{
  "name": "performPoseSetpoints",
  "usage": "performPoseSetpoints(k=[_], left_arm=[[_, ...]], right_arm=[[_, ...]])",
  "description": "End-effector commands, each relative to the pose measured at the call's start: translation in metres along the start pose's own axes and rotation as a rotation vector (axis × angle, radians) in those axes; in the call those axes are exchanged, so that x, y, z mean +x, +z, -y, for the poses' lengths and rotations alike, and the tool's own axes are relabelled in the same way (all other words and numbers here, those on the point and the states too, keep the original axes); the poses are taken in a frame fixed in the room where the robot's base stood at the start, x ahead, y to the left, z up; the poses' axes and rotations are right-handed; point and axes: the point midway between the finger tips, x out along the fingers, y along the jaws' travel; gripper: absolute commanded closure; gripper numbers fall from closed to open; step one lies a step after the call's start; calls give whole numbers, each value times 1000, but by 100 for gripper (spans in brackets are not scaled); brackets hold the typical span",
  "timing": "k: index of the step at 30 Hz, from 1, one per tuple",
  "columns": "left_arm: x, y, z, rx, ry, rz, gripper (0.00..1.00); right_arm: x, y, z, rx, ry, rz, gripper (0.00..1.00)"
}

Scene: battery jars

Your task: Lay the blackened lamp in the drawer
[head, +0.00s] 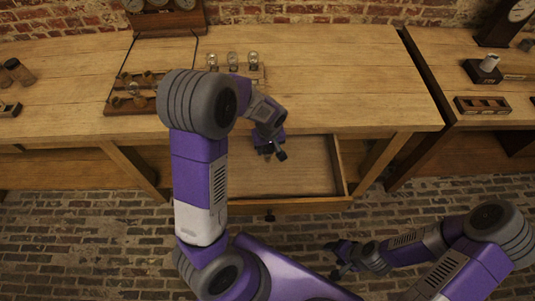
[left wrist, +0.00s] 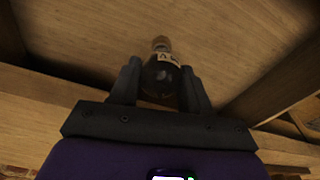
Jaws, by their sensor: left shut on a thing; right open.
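The drawer (head: 300,172) is pulled out from under the long wooden bench and its visible floor is bare. My left gripper (head: 271,153) points down over the rear part of the drawer. In the left wrist view my left gripper (left wrist: 160,88) is shut on the lamp (left wrist: 162,72), a dark glass bulb with a brass-coloured cap and a small pale label. The wooden drawer floor lies behind it; I cannot tell whether the lamp touches it. In the head view the lamp is too small to make out. My right gripper (head: 338,259) is open and empty, low over the brick floor.
Several clear lamps (head: 232,60) stand in a holder on the bench, behind my left arm. A wooden board with brass parts (head: 128,100) is to their left. A second bench (head: 480,75) at the right carries a small compartment box (head: 482,106). The bench's front right is clear.

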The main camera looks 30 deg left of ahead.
Motion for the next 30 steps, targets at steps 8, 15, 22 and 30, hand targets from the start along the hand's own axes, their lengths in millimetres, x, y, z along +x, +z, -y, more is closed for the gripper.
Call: performPoseSetpoints(k=[8,15,22,30], left_arm=[[34,5,0,2,-2,1,90],[33,4,0,2,0,0,90],[36,5,0,1,-1,1,35],[36,5,0,1,-1,1,28]], right_arm=[[13,0,-5,0,0,0,40],[12,0,-4,0,0,0,40],[14,0,-5,0,0,0,40],[14,0,-5,0,0,0,40]])
